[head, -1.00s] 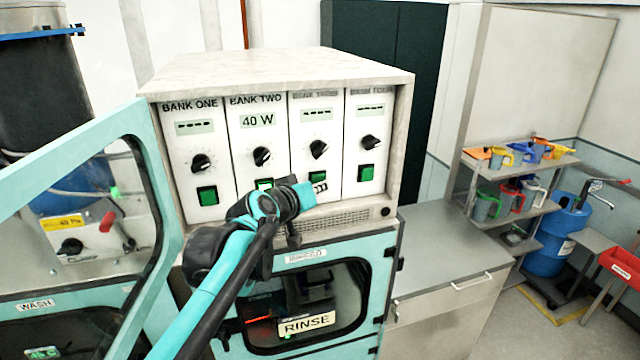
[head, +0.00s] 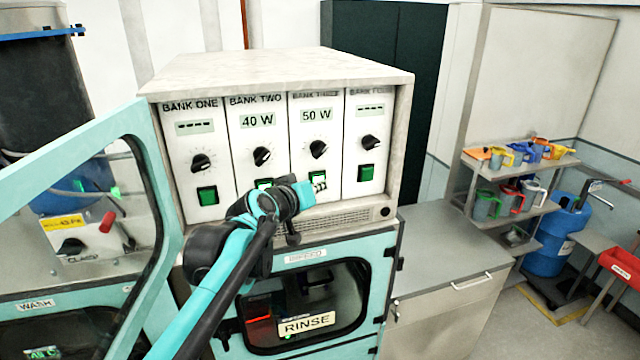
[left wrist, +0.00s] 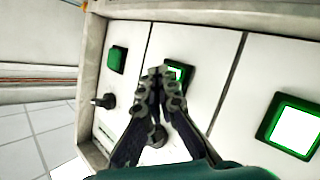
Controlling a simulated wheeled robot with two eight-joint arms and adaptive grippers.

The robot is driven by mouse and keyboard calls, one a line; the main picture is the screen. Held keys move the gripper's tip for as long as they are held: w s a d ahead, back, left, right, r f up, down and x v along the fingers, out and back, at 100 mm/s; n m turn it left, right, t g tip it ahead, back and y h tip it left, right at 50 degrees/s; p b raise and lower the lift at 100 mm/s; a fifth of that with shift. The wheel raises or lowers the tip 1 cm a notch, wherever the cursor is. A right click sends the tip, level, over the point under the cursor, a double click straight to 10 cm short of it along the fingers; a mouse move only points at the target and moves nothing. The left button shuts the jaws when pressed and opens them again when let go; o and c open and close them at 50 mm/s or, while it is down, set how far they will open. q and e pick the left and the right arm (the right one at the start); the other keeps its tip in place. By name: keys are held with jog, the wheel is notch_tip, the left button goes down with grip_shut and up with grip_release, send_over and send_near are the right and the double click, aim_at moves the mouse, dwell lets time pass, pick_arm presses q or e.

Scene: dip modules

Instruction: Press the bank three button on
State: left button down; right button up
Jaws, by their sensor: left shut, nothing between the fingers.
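The power unit's bank three panel (head: 309,125) shows 50 W on its display. Its button (left wrist: 177,70) glows white-green in the left wrist view; in the head view my gripper mostly covers it. My left gripper (head: 320,183) is shut and empty, with its tips at the bank three button. In the left wrist view the fingertips (left wrist: 163,76) overlap the button's near edge; I cannot tell if they touch it. The bank two button (left wrist: 294,126) is lit, and its display reads 40 W. My right gripper is not in view.
The bank four button (head: 366,173) and bank one button (head: 208,195) are dark green, with dashes on their displays. Knobs sit above the buttons. An open teal door (head: 160,180) stands at left. A grey counter (head: 440,235) and a shelf of jugs (head: 520,160) are at right.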

pick_arm(q)
jog(key=s+d, duration=0.2)
jog(key=s, duration=0.3)
jog(key=shift+s+p, duration=0.35)
jog(key=shift+p, duration=0.05)
jog(key=shift+a, duration=0.1)
jog(key=s+a+f+g+y+b, duration=0.2)
jog(key=s+a+f+b, duration=0.4)
jog(key=f+b, duration=0.6)
jog(key=s+a+f+g+y+b, duration=0.2)
jog(key=s+a+f+b, duration=0.4)
jog(key=f, duration=2.3)
jog(key=s+a+f+g+y+b, duration=0.2)
jog(key=s+a+f+b, duration=0.4)
jog(key=s+f+b, duration=0.7)
notch_tip(320, 180, down, 8)
jog(key=b, duration=0.6)
